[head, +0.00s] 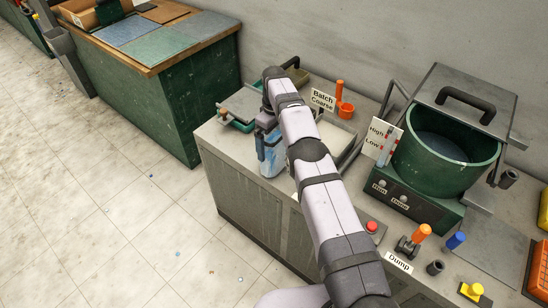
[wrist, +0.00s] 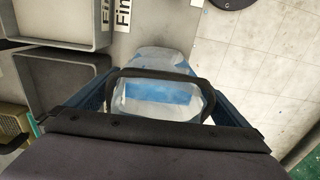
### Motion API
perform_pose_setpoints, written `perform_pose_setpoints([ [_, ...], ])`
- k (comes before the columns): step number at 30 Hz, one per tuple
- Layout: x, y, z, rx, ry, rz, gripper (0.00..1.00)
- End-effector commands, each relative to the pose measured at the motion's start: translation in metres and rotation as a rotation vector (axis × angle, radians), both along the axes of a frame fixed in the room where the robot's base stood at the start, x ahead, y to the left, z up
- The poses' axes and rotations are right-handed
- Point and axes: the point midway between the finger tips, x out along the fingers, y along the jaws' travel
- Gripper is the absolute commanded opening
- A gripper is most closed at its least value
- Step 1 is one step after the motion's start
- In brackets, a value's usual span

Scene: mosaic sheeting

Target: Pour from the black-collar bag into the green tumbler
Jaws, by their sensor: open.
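The bag (head: 272,163) stands at the front left part of the bench, pale with blue patches. In the wrist view the bag (wrist: 158,96) lies straight ahead of my gripper, with a black collar (wrist: 150,73) framing its top. My gripper (head: 267,128) is at the bag's top; in the wrist view its blue fingers (wrist: 160,88) are apart, one on each side of the collar. I cannot tell whether they touch it. The green tumbler (head: 441,172), a wide open drum, stands to the right on a green base with knobs.
My arm crosses the bench between bag and tumbler. A black-handled lid (head: 468,95) stands raised behind the tumbler. A "Batch Coarse" sign (head: 322,101), an orange cup (head: 346,110) and grey trays (wrist: 62,88) are near the bag. Levers (head: 412,242) and a red button (head: 372,227) line the front.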

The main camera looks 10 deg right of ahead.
Motion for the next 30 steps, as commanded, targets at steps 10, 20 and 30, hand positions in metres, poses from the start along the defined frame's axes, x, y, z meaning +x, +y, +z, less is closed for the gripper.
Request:
perform_pose_setpoints([
  [10,0.0001,-0.0001,-0.0111,0.000,-0.001,0.000,1.00],
  [20,0.0000,0.0000,-0.0108,0.000,-0.001,0.000,0.33],
  [30,0.0010,0.0002,-0.0061,0.001,-0.005,0.000,0.25],
])
